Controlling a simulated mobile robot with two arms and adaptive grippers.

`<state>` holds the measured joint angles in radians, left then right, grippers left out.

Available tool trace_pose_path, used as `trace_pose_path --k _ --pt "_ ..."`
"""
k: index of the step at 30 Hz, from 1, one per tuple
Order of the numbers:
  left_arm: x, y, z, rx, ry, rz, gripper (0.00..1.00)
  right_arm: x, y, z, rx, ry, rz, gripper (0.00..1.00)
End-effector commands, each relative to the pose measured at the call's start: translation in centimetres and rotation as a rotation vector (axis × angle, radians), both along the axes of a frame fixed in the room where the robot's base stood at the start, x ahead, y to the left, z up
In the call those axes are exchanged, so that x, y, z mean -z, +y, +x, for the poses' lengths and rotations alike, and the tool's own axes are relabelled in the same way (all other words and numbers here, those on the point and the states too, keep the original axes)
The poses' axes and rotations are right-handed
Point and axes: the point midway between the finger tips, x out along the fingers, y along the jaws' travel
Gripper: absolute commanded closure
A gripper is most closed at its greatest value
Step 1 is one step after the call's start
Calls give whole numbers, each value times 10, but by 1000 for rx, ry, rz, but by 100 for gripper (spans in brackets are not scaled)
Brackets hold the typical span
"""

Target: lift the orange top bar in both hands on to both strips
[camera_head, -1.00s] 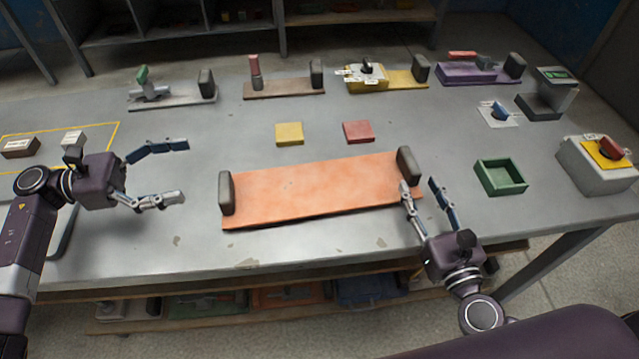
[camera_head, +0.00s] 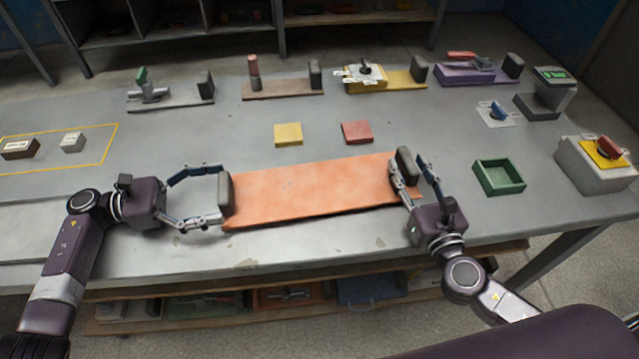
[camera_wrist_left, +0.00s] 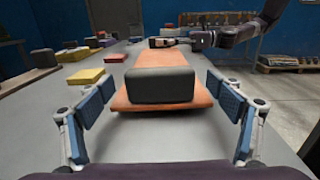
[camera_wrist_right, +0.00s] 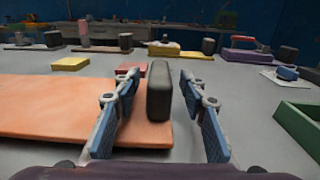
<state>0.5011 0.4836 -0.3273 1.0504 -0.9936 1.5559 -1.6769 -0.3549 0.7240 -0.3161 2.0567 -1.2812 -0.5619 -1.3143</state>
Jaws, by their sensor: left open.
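The orange top bar (camera_head: 310,188) lies flat on the grey table, with a dark upright grip block at each end. My left gripper (camera_head: 221,191) is open at the left block (camera_head: 226,192); in the left wrist view its blue-padded fingers stand wide apart, with the block (camera_wrist_left: 160,84) between and beyond them. My right gripper (camera_head: 408,165) is open with a finger on each side of the right block (camera_wrist_right: 159,90), and gaps show in the right wrist view. I cannot tell which things are the strips.
A yellow pad (camera_head: 288,134) and a red pad (camera_head: 357,132) lie behind the bar. A green tray (camera_head: 499,176) and a grey box with a red switch (camera_head: 600,160) stand at right. Several fixtures line the back edge. The table in front of the bar is clear.

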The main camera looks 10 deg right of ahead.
Motion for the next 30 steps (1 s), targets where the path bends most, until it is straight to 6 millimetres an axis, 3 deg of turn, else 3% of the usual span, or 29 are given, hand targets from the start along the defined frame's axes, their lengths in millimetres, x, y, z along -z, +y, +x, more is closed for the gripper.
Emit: trace_pose_path --k 6,17,27,30 --pt "0 -20 0 1 1 0 15 0 0 11 -1 0 0 61" --pt "0 -24 0 -1 1 1 15 0 0 12 0 1 0 61" --pt "0 -23 0 -1 1 1 52 0 0 12 0 1 0 98" --pt "0 -23 0 -1 1 1 63 0 0 12 0 1 0 100"
